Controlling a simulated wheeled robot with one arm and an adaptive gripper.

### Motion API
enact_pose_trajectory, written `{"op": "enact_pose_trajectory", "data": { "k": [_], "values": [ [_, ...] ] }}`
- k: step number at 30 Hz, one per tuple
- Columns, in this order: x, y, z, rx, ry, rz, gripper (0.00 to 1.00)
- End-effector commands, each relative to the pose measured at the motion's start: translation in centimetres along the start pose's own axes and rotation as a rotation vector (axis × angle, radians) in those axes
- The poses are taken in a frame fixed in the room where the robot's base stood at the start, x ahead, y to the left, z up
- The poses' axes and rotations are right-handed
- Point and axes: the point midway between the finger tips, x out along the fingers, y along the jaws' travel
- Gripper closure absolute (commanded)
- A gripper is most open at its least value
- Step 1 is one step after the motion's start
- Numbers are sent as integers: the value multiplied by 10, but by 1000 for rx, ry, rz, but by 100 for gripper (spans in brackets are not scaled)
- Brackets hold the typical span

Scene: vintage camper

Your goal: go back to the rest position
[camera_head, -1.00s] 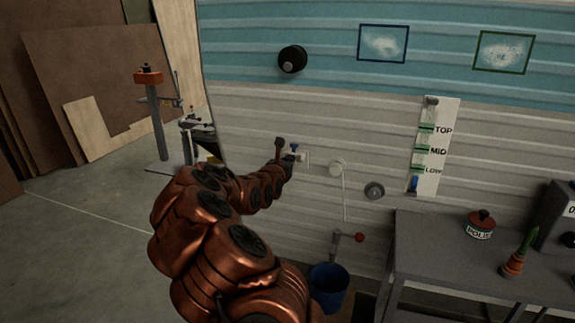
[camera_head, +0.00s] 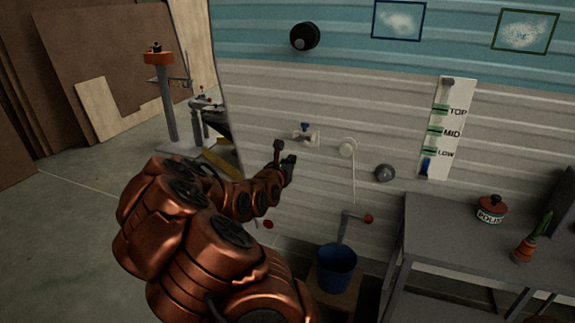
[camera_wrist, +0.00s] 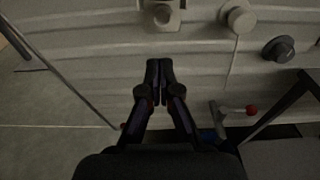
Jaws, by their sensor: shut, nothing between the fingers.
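My gripper (camera_head: 290,163) is at the end of my copper arm, in front of the ribbed camper wall (camera_head: 310,185). The pale wall fitting (camera_wrist: 160,14) shows above the fingertips there.
A round white knob with a cord (camera_head: 347,148), a grey knob (camera_head: 385,173) and a red-ended crank (camera_head: 355,217) are to the right. A blue bucket (camera_head: 337,268) stands below. A grey table (camera_head: 440,235) holds a polish tin (camera_head: 491,209). Open floor (camera_head: 60,240) lies left.

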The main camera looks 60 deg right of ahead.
Motion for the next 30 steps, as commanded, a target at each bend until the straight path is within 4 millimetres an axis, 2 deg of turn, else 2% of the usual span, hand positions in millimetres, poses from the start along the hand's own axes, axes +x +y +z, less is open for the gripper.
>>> {"op": "enact_pose_trajectory", "data": {
  "k": [7,20,23,25,30],
  "values": [
    [-19,0,-1,-1,-1,0,100],
    [-24,0,0,4,-3,-1,100],
    [-29,0,10,48,-22,-11,100],
    [-36,-2,25,117,-50,-28,100],
    [-70,-18,66,393,-131,-114,100]
  ]
}}
